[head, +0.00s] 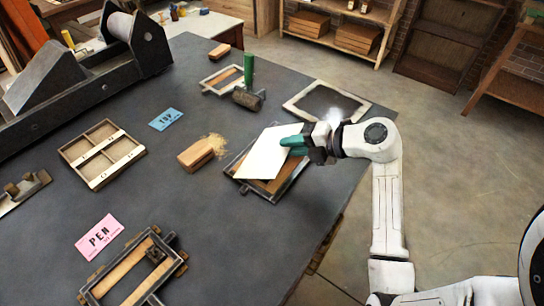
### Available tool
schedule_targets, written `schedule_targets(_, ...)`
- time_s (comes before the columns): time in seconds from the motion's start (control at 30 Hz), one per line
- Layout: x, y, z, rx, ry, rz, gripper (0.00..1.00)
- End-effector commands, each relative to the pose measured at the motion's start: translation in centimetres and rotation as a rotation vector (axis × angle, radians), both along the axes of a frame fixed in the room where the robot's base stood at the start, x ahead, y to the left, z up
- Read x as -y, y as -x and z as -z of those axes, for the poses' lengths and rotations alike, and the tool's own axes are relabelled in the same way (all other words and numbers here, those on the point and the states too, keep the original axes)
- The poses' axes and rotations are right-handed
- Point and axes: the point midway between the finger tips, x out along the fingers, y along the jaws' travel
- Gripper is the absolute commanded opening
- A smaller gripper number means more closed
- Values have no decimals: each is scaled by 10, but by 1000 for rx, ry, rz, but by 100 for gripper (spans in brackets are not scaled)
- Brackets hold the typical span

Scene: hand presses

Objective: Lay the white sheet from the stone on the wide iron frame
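The white sheet (265,157) is at my gripper (294,145), whose green fingertips are on its upper right edge. The fingers look closed on that edge. The sheet lies over, or just above, an iron frame with wood inside (283,188) near the table's right edge. It hides much of that frame, and I cannot tell whether they touch. A dark slab with a pale border (325,104), which looks like the stone, lies bare behind my gripper. Another iron frame with wooden bars (131,273) lies at the front.
A wooden block with bristles (197,155) lies just left of the sheet. A green-handled roller (248,92) and a small frame (222,80) are behind. A wooden tray (102,153), blue card (166,119) and pink card (99,237) lie left. A large press (84,66) stands back left.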

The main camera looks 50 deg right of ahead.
Motion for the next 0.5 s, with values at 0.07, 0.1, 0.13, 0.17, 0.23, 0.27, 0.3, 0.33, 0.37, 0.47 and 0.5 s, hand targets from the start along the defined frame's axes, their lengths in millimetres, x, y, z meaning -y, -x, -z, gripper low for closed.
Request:
schedule_targets(0.07, 0, 0, 0, 0, 0, 0, 19)
schedule_targets(0.1, 0, 1, -2, 0, 0, 0, 19)
schedule_targets(0.13, 1, 2, -3, 0, -1, 0, 19)
schedule_targets(0.17, 1, 4, -5, 0, -1, 0, 19)
schedule_targets(0.23, 3, 10, -10, -2, -2, 1, 19)
schedule_targets(0.27, 3, 13, -12, -1, -3, 1, 19)
schedule_targets(0.3, 4, 17, -14, -1, -2, 2, 19)
schedule_targets(0.33, 5, 19, -15, -1, -2, 2, 19)
schedule_targets(0.37, 6, 22, -17, -1, -2, 2, 19)
schedule_targets(0.47, 8, 31, -22, -1, -1, 2, 19)
schedule_targets(0.5, 9, 35, -24, -1, -1, 2, 19)
